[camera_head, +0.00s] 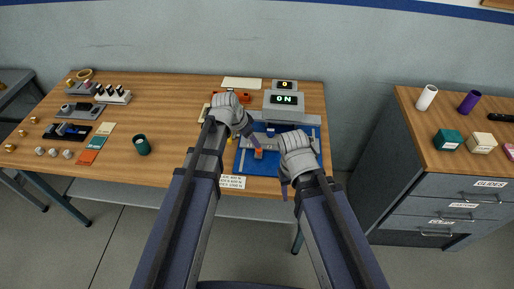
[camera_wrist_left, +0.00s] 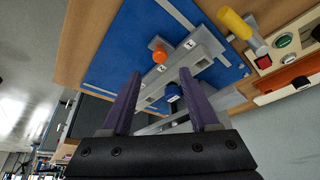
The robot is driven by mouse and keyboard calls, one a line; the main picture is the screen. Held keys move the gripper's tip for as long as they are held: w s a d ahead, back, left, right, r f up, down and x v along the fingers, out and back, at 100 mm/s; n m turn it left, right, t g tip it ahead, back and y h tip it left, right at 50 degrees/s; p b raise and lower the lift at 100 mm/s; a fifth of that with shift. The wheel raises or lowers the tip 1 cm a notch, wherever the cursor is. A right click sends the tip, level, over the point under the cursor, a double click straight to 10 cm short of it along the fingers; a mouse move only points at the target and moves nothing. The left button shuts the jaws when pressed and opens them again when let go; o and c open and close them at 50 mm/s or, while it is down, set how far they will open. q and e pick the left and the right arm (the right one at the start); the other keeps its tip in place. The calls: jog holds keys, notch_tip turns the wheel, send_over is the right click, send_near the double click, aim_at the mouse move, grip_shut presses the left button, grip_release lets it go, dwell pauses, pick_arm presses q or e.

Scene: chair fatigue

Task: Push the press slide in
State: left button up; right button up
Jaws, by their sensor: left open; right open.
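The press fixture stands on a blue board (camera_head: 309,166) on the wooden table. I cannot tell which part is the press slide. My left gripper (camera_head: 253,139) is open above the board near the orange knob (camera_head: 258,154). Its purple fingers (camera_wrist_left: 160,73) are apart with nothing held. My right gripper (camera_head: 284,193) is open and empty at the board's front edge.
A grey unit with an ON display (camera_head: 284,99) stands behind the board. A green cup (camera_head: 142,145) stands left; a drawer cabinet (camera_head: 440,190) stands right.

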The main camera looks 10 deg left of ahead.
aim_at(257, 150)
pick_arm(q)
jog(key=b+x, duration=0.6)
jog(key=x, duration=0.1)
jog(key=shift+f, duration=0.2)
jog(key=shift+r, duration=0.1)
grip_shut()
dwell(1.2)
